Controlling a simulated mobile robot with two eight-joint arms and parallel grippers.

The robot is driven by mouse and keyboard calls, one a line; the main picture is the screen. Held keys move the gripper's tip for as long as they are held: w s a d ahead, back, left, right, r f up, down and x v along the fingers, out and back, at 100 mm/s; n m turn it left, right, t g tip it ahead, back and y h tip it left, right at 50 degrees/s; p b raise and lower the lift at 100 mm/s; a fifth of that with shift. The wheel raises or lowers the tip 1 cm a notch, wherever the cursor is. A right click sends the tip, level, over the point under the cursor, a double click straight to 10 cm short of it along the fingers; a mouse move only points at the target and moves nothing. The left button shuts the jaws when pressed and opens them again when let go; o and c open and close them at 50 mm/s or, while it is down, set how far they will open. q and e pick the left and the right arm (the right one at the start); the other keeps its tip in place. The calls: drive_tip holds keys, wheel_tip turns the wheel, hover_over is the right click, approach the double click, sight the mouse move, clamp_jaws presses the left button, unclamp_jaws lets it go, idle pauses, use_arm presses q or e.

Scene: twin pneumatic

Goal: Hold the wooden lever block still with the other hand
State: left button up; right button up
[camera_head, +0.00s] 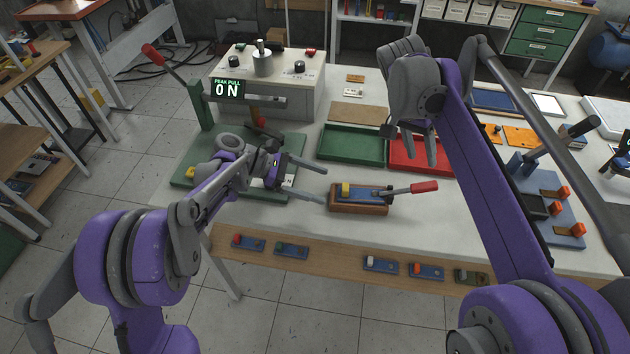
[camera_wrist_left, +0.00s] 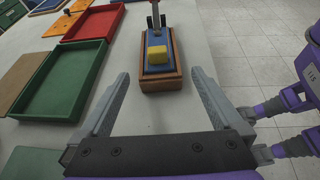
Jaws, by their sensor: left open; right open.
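The wooden lever block (camera_head: 345,208) sits on the table in front of the trays. It has a blue top plate, a yellow block and a lever with a red handle (camera_head: 424,187) pointing right. My left gripper (camera_head: 322,184) is open just left of it, its fingers pointing at its left end. In the left wrist view the block (camera_wrist_left: 161,84) lies just ahead, centred between the two spread fingertips, with nothing gripped. My right gripper (camera_head: 419,156) is open and empty, pointing down over the red tray, behind and to the right of the block.
A green tray (camera_head: 352,159) and a red tray (camera_head: 441,170) lie behind the block. A blue lever fixture (camera_head: 548,210) is at the right. The table's front edge is close below the block.

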sight(349, 193)
use_arm(q)
drive_tip(key=shift+w+d+f, duration=0.15)
drive_tip(key=shift+d+f, duration=0.05)
drive_tip(key=shift+d, duration=0.15)
drive_tip(key=x, duration=1)
drive_tip(key=shift+d+r, duration=0.1)
drive_tip(key=shift+r, duration=0.05)
